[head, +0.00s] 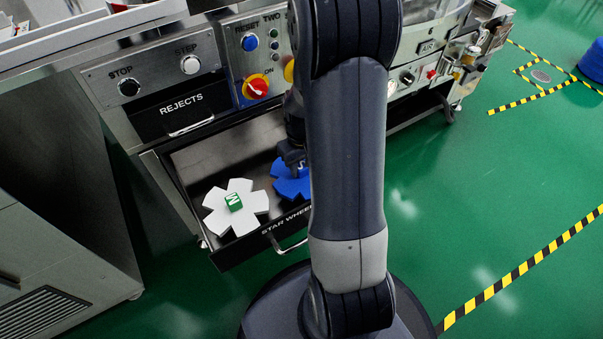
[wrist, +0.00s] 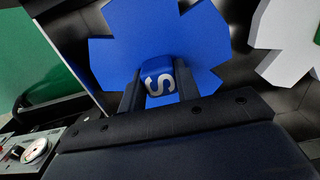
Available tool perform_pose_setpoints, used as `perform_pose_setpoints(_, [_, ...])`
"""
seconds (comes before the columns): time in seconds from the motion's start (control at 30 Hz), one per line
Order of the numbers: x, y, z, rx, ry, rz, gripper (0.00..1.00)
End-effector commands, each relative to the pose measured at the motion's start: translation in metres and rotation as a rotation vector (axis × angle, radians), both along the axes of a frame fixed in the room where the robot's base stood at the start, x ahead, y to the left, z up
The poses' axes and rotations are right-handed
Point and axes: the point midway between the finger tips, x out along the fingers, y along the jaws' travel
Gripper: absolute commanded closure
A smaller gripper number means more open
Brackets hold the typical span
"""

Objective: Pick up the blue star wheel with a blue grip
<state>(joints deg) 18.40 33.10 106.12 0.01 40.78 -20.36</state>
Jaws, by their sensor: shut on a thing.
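The blue star wheel (head: 291,183) lies in the open drawer marked STAR WHEELS, partly hidden behind my arm in the head view. In the wrist view the blue star wheel (wrist: 205,45) fills the upper middle. Its blue grip (wrist: 159,84), marked with a white S, sits between my two fingers. My gripper (wrist: 160,90) is shut on this grip. In the head view my gripper (head: 292,158) reaches down into the drawer over the wheel. Whether the wheel still touches the drawer floor, I cannot tell.
A white star wheel (head: 235,207) with a green grip lies to the left in the same drawer (head: 215,158). The machine's front panel with buttons (head: 250,42) and a shut REJECTS drawer (head: 185,110) stand above it. Green floor (head: 450,190) is open at right.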

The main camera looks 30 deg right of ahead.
Motion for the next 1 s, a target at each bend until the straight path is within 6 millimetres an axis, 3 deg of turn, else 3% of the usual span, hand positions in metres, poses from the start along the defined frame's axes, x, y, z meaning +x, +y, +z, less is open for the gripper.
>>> perform_pose_setpoints(0.3, [0.000, 0.000, 0.000, 0.000, 0.000, 0.000, 1.00])
perform_pose_setpoints(0.57, [0.001, 0.000, 0.003, -0.001, -0.002, 0.000, 1.00])
perform_pose_setpoints(0.67, [0.001, 0.000, 0.012, -0.001, -0.003, 0.000, 1.00])
perform_pose_setpoints(1.0, [0.001, 0.000, 0.077, -0.002, -0.005, 0.000, 1.00])
